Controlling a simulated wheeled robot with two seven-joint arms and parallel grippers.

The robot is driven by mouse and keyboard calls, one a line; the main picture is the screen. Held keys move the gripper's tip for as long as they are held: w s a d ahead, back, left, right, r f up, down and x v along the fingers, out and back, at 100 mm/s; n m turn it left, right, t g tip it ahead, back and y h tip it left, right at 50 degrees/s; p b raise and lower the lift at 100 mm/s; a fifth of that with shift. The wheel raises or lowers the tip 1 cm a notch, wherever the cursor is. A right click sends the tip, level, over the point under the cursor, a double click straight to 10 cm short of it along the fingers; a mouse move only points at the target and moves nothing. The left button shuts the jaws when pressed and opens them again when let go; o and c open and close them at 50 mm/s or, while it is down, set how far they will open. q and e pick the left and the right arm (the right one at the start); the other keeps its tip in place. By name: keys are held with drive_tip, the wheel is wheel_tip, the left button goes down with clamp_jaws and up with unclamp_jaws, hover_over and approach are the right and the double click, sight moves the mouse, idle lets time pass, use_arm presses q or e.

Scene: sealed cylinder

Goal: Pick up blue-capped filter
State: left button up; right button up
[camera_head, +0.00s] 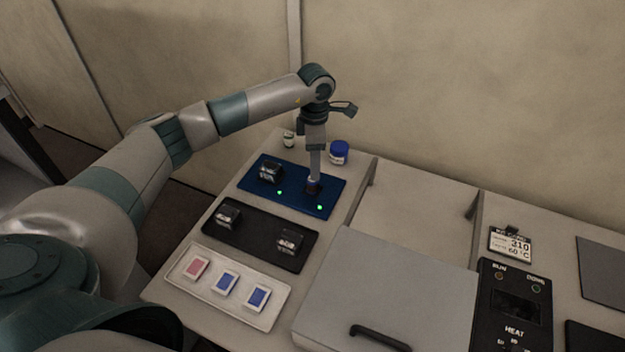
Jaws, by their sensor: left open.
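My left gripper (314,180) points straight down over the right half of a blue tray (293,202). Its fingertips are at or just above a small dark item (312,188) there. The fingers hide part of this item, and I cannot tell whether they touch it. A small blue-capped container (339,152) stands upright behind the tray, to the right of the gripper and apart from it. I cannot tell which of these is the filter. My right gripper is not in view.
A dark, shiny block (270,171) sits on the blue tray's left half. A black tray (258,242) holds two similar blocks. A white tray (230,311) holds one red and two blue squares. A small pale vial (288,140) stands behind. A lidded box (390,290) and heater panel (514,310) stand right.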

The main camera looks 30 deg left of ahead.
sight(313, 184)
use_arm(q)
drive_tip(key=shift+f+p, duration=0.45)
drive_tip(key=shift+f, duration=1.3)
drive_tip(key=shift+a+f+p, duration=0.15)
drive_tip(key=shift+f+p, duration=0.45)
drive_tip(key=shift+p, duration=0.2)
drive_tip(key=f, duration=0.1)
drive_tip(key=f+p, duration=0.1)
drive_tip(key=f, duration=0.1)
drive_tip(key=shift+w+a+p, duration=0.2)
drive_tip(key=shift+p, duration=0.1)
drive_tip(key=shift+f, duration=0.5)
drive_tip(key=c, duration=1.1)
